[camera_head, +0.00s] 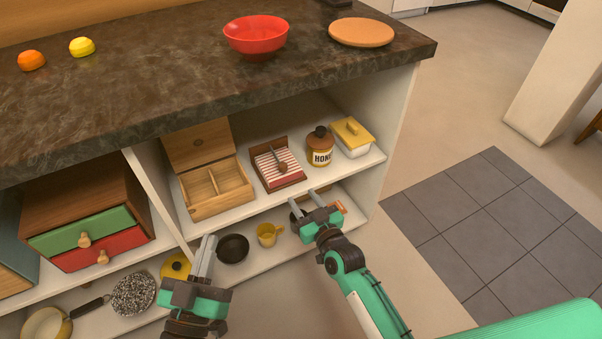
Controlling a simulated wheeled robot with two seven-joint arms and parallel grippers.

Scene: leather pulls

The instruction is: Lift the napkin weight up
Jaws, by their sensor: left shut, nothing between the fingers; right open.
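The napkin weight (282,168) is a small dark brown knob on a thin stem. It lies over red-and-white striped napkins (269,172) in a dark red-brown holder (291,181) on the upper shelf. My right gripper (302,198) is open and empty, in front of and below the holder near the shelf's front edge, apart from the weight. My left gripper (209,239) is shut and empty, lower left in front of the shelves.
An open wooden box (221,203) stands left of the holder; a honey jar (320,151) and a yellow-lidded dish (353,142) stand right. A yellow cup (267,238) and dark pan (233,249) sit on the lower shelf. The countertop (180,80) overhangs the shelves.

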